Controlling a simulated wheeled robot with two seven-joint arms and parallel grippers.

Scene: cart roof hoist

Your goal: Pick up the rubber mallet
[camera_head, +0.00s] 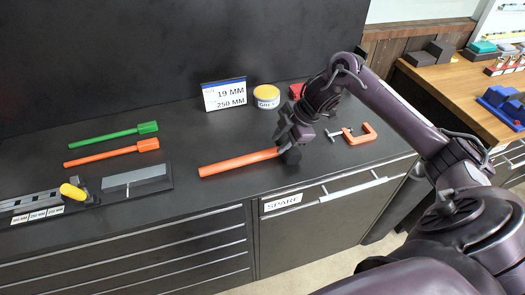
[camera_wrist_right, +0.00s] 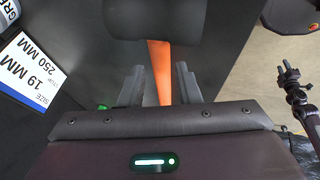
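The rubber mallet has an orange handle (camera_head: 238,162) and a black head (camera_head: 291,156); it lies on the dark bench top, handle pointing left. My right gripper (camera_head: 288,143) is low over the mallet near its head and partly hides it. In the right wrist view the black head (camera_wrist_right: 155,20) is at the top, and the orange handle (camera_wrist_right: 159,60) runs down between the fingers. The two fingers of the right gripper (camera_wrist_right: 158,85) are apart, one on each side of the handle, with gaps visible. My left gripper is not in view.
An orange clamp (camera_head: 360,135) lies right of my gripper. A size sign (camera_head: 224,95) and a yellow-lidded tin (camera_head: 266,96) stand behind. Green (camera_head: 110,136) and orange (camera_head: 110,151) tools and a grey block (camera_head: 136,180) are at left. The SPARE drawer (camera_head: 284,203) is below.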

